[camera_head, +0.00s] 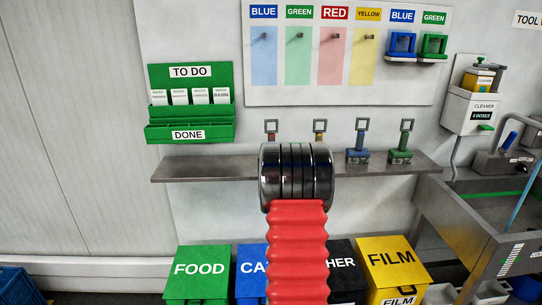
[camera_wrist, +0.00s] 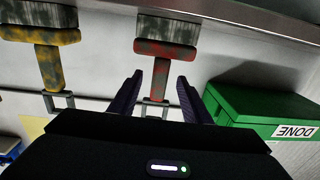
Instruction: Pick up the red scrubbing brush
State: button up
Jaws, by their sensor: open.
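The red scrubbing brush (camera_wrist: 165,52) shows in the wrist view, with grey bristles against the shelf (camera_wrist: 230,18). It has a red speckled head, a red handle and a grey square loop at the handle's end. My gripper (camera_wrist: 157,95) is open, with one dark finger on each side of the handle's loop end. I cannot tell whether a finger touches it. In the head view the brush (camera_head: 271,136) stands on the shelf (camera_head: 210,167) with its loop up; my arm hides its lower part. My gripper is hidden there.
A yellow brush (camera_wrist: 45,38) stands beside the red one. Blue (camera_head: 358,154) and green (camera_head: 400,155) brushes stand farther right on the shelf. A green card rack (camera_head: 190,75) hangs at left; its DONE box (camera_wrist: 250,110) is close beside my gripper. A sink (camera_head: 470,215) is at right.

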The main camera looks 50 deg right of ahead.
jog(key=shift+x, duration=2.55)
jog(key=shift+f, duration=0.1)
jog(key=shift+c, duration=0.4)
grip_shut()
